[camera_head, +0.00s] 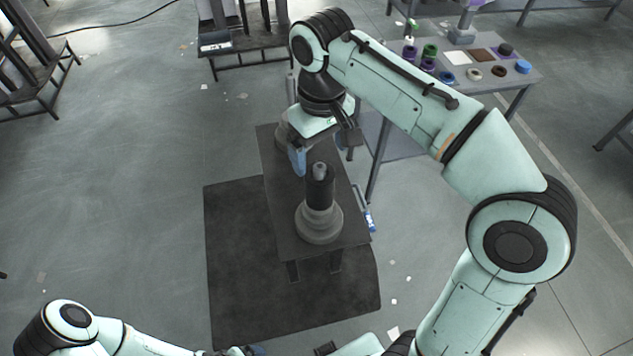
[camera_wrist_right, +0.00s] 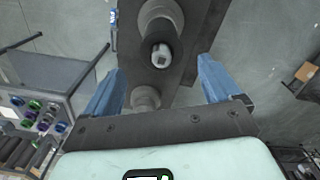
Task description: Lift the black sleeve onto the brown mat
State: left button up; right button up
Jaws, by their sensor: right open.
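The black sleeve (camera_head: 320,192) is around an upright grey column with a wide round base (camera_head: 319,226), on the dark bench in the head view. The column's pale tip shows above the sleeve. In the right wrist view the sleeve (camera_wrist_right: 165,37) is seen from above, ahead of the fingers. My right gripper (camera_head: 325,151) is open and empty, its blue fingers apart, beyond the sleeve and not touching it. The brown mat (camera_head: 483,55) lies bare on the grey table at the upper right. My left gripper (camera_head: 245,351) is mostly cut off at the bottom edge; its jaws are unclear.
The grey table (camera_head: 533,78) also holds a white mat (camera_head: 457,58) and several coloured rings. A second grey column base (camera_wrist_right: 145,97) stands on the bench, mostly hidden by my right gripper in the head view. A dark floor mat (camera_head: 236,270) lies under the bench (camera_head: 290,243).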

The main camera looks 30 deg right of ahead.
aim_at(320, 166)
jog(key=f, duration=0.3)
jog(key=shift+s+f+b, duration=0.2)
jog(key=shift+b, duration=0.1)
jog(key=shift+w+f, duration=0.2)
jog(key=shift+f, duration=0.7)
notch_tip(320, 166, down, 4)
jog(key=shift+a+f+b, duration=0.1)
jog(key=shift+f+b, duration=0.05)
jog(key=shift+b, duration=0.4)
pick_arm(q)
jog(key=s+f, duration=0.1)
jog(key=f, duration=0.1)
jog(key=shift+s+f, duration=0.35)
pick_arm(e)
jog(key=shift+c, duration=0.4)
jog(key=c, duration=1.1)
